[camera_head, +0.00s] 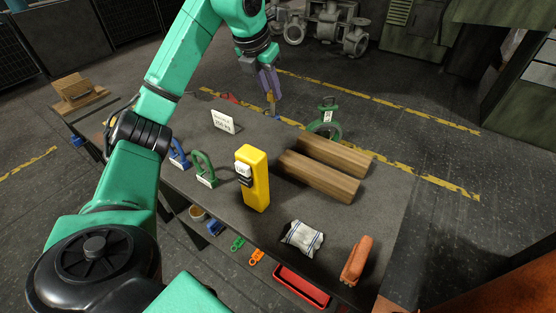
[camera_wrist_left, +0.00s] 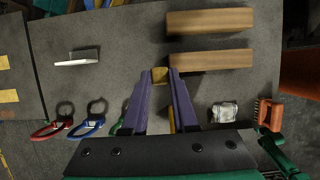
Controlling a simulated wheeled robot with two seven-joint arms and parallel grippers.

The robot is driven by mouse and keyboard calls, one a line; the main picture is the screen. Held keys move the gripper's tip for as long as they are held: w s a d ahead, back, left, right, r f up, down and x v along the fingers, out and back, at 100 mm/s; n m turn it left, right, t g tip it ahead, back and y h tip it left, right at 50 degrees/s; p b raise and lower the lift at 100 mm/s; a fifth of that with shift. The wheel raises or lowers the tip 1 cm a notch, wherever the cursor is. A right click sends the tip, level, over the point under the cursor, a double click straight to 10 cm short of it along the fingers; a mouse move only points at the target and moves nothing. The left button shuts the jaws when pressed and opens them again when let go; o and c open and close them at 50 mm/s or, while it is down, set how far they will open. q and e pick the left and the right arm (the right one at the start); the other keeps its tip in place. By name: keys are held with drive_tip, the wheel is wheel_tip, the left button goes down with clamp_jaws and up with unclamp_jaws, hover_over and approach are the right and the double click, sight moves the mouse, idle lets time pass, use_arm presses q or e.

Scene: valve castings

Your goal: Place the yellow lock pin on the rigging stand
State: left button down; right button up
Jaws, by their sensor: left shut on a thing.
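No thing is clearly marked as the rigging stand; the grey-topped table (camera_head: 375,215) carries rigging gear. My right gripper is not in view.
A tall yellow box (camera_head: 253,180) stands mid-table near two wooden beams (camera_head: 320,175). Blue (camera_head: 178,153) and green (camera_head: 203,168) shackles, a white sign (camera_head: 222,121), a folded cloth (camera_head: 302,238) and an orange brush (camera_head: 356,260) also occupy the top. Bare surface lies around the sign.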

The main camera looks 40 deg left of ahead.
use_arm(q)
drive_tip(key=f, duration=0.6)
drive_tip(key=s+f, duration=0.1)
drive_tip(key=f, duration=0.5)
drive_tip(key=f+p, duration=0.1)
drive_tip(key=f, duration=0.5)
drive_tip(key=shift+s+f, duration=0.4)
drive_tip(key=shift+w+f, duration=0.15)
drive_tip(key=shift+f, duration=0.1)
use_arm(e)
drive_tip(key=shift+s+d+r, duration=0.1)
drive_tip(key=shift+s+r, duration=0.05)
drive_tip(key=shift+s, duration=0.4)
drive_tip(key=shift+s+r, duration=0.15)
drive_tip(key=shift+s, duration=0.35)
use_arm(q)
drive_tip(key=shift+f, duration=0.15)
drive_tip(key=c, duration=0.7)
unclamp_jaws()
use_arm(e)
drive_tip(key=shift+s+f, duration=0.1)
